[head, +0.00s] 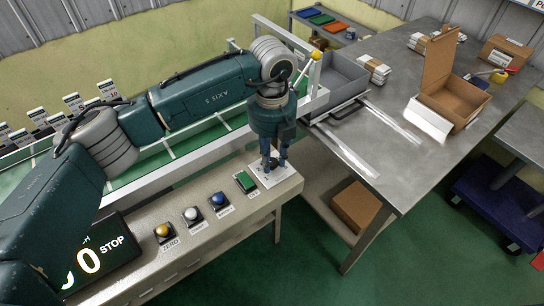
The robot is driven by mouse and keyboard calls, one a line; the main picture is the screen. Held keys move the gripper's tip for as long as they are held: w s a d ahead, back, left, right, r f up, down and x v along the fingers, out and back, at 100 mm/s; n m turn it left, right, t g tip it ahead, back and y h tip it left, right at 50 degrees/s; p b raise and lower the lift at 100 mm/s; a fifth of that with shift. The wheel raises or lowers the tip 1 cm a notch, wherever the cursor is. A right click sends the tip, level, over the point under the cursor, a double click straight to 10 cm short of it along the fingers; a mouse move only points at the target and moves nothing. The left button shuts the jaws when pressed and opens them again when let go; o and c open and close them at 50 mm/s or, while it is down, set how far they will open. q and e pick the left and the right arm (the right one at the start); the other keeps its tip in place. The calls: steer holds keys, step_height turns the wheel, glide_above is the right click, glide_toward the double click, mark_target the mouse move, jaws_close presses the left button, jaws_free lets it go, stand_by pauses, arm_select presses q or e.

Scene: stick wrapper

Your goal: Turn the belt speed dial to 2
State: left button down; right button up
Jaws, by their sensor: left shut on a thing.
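The belt speed dial (263,173) is a small dark knob on a white plate (273,179) at the right end of the grey control console. My left arm comes in from the left, and my left gripper (270,164) points straight down over the plate, shut on the dial. The gripper hides most of the dial, so its pointer and setting cannot be read. The conveyor with its green belt (190,157) runs behind the console. My right gripper does not show.
A green button (245,182), a blue button (219,199), a white button (191,214) and a yellow button (163,231) line the console left of the dial. A black display (100,250) reads STOP. A metal table (400,150) with an open cardboard box (452,95) stands right.

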mark_target(272, 161)
arm_select(q)
steer(key=shift+w+r, duration=0.1)
steer(key=c, duration=1.4)
jaws_free()
steer(key=shift+c, duration=0.2)
step_height(272, 161, up, 12)
steer(key=shift+r, duration=0.1)
